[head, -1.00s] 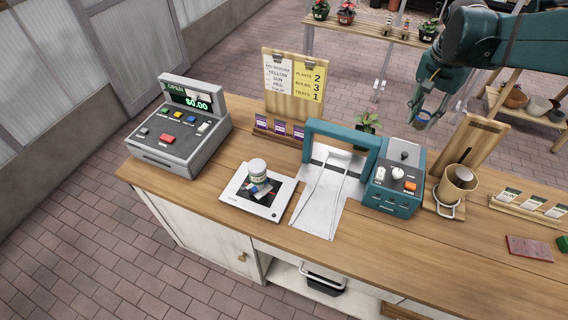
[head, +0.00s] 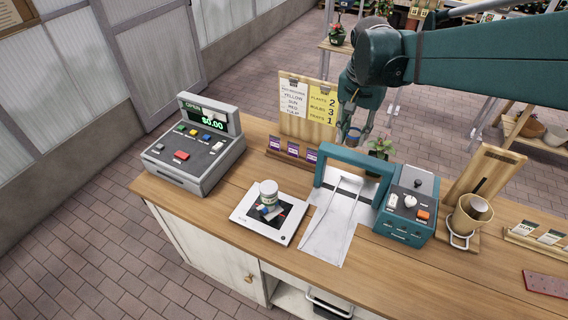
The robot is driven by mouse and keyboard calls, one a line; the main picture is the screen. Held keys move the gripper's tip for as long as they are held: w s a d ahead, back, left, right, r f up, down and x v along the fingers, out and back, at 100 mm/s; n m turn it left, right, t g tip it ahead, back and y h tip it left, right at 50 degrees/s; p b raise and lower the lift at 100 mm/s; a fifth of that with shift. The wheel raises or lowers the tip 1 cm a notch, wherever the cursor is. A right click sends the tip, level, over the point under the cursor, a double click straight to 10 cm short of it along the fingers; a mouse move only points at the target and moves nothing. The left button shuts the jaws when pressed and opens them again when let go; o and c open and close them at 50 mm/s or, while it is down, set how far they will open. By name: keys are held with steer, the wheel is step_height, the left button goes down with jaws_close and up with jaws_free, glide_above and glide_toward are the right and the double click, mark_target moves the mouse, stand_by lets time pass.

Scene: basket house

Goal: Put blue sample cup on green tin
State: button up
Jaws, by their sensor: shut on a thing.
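My gripper (head: 353,132) is shut on the blue sample cup (head: 353,136), which shows small and dark blue between the fingers. It is held in the air beside the price board, above and behind the teal frame. A small pale tin (head: 268,188) with a whitish top stands on the square white scale (head: 240,214) on the counter, to the left of and below my gripper in the picture. Its green colour is hard to make out at this size.
A grey cash register (head: 195,145) stands left of the scale, and purple packets (head: 290,149) stand behind it. The teal arch (head: 345,160), teal control box (head: 408,210), small plant (head: 380,147) and price board (head: 307,103) stand nearby. The front counter edge is mostly clear.

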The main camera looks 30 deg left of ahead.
steer(key=s+a+n, duration=0.2)
steer(key=s+a, duration=0.5)
steer(key=a, duration=0.4)
steer(key=n, duration=0.2)
glide_above(269, 185)
steer(key=shift+y, duration=0.3)
steer(key=shift+s+d+f, duration=0.1)
steer(key=shift+s+f, duration=0.1)
steer(key=shift+f, duration=1.05)
steer(key=shift+s+f, duration=0.15)
steer(key=shift+f, duration=1.1)
steer(key=shift+f, duration=2.95)
steer(key=shift+f, duration=2.05)
steer(key=shift+f, duration=0.15)
